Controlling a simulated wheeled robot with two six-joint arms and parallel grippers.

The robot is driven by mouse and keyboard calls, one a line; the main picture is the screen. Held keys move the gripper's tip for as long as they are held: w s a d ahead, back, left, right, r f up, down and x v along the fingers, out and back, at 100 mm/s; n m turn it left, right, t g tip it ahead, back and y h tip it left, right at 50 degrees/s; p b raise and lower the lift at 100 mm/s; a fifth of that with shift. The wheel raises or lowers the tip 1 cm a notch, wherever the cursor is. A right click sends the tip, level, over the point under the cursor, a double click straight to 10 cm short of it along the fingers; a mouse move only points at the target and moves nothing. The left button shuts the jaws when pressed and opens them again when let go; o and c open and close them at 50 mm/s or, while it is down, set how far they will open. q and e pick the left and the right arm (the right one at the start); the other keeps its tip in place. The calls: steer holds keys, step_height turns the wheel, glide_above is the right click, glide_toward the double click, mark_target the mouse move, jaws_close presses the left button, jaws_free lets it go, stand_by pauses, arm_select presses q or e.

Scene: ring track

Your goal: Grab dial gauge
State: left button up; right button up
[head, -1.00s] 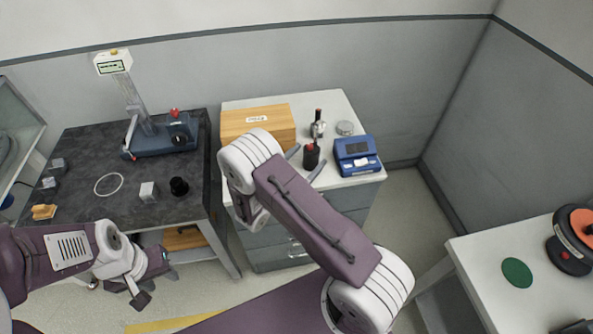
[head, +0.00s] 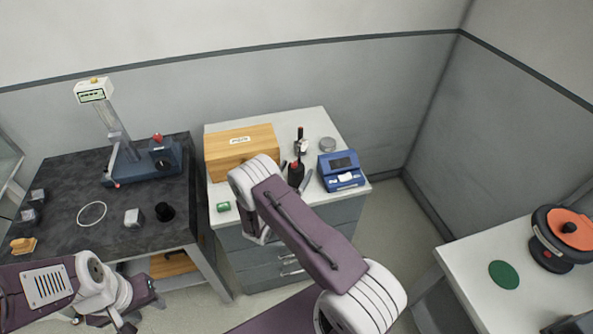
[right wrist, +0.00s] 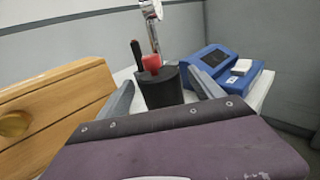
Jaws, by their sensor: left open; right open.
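What looks like the dial gauge is a silver part (head: 302,146) with a dark, red-tipped top, on the white-topped cabinet. Close to it stands a black cylinder (right wrist: 163,90) with a red top; whether the two are one piece I cannot tell. In the right wrist view a silver stem (right wrist: 153,35) with a pale round head, cut by the top edge, rises behind the cylinder. My right gripper (right wrist: 165,92) is open, its two grey fingers on either side of the cylinder with gaps. My left gripper (head: 138,312) is open and empty, low at the left.
A wooden box (head: 240,150) stands left of my right gripper, a blue device (head: 341,172) right of it. A round silver tin (head: 327,145) sits behind. A small green item (head: 222,207) lies front left. A dark table (head: 75,180) carries a measuring stand (head: 145,165).

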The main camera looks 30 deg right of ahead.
mark_target(293, 166)
steer(key=shift+w+d+f, duration=0.1)
steer(key=shift+w+d, duration=0.25)
steer(key=shift+d, duration=0.25)
steer(key=shift+a, duration=0.1)
jaws_close()
steer(key=shift+r, duration=0.2)
steer(key=shift+r, duration=0.35)
step_height(293, 166, up, 3)
steer(key=shift+w+f, duration=0.1)
steer(key=s+d+r, duration=0.5)
steer(key=s+r, duration=0.2)
steer(key=s, duration=0.3)
steer(key=shift+s+r+b, duration=0.15)
steer(key=shift+s+b, duration=0.2)
